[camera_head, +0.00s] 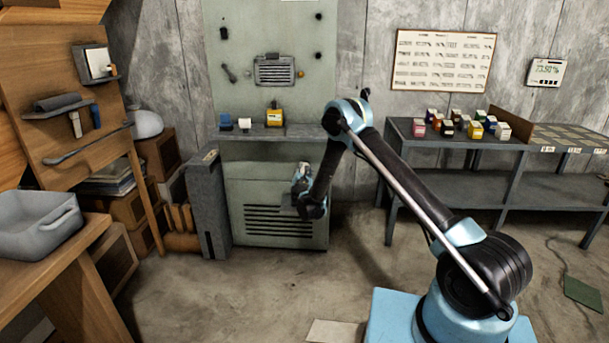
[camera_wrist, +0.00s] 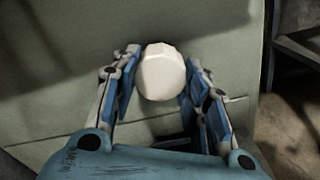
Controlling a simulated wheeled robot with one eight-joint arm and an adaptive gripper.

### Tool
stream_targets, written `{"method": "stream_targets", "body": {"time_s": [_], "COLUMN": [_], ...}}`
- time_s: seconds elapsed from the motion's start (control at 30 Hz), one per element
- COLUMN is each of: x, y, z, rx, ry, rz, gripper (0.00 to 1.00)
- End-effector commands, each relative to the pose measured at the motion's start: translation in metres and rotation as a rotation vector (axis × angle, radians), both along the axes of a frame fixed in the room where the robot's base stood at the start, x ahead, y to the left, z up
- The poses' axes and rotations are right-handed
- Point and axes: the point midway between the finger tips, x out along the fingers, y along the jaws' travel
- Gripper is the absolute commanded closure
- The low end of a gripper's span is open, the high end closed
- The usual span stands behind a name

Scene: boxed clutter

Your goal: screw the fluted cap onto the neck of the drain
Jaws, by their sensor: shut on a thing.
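The fluted cap (camera_wrist: 161,72) is white and faceted round its edge. It sits between the two fingers of my gripper (camera_wrist: 160,88) in the wrist view, with a finger along each side. In the head view my gripper (camera_head: 302,172) is in front of the lower part of the grey-green cabinet (camera_head: 285,195), above its louvred slots. The drain and its neck do not show in either view; the cap and my gripper may cover them. I cannot tell whether the cap touches anything behind it.
A narrow ledge (camera_head: 262,133) above holds a yellow box (camera_head: 275,115) and small items. A tall grey box (camera_head: 207,205) stands left of the cabinet. A metal table (camera_head: 400,128) with small coloured boxes is at right. The floor in front is mostly clear.

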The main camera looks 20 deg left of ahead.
Motion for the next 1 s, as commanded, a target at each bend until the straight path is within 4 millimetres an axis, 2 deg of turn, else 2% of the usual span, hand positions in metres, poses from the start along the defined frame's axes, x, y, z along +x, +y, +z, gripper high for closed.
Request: {"method": "stream_targets", "body": {"time_s": [0.47, 0.5, 0.6, 1.0], "x": [0.0096, 0.0099, 0.0096, 0.0069], "y": [0.0017, 0.0019, 0.0018, 0.0016], "z": [-0.0002, -0.0002, -0.0002, -0.0002], "rx": [0.0, 0.0, 0.0, 0.0], "ry": [0.0, 0.0, 0.0, 0.0], "rz": [-0.001, -0.001, 0.0, 0.0], "gripper": [1.0, 0.56, 0.35, 0.35]}}
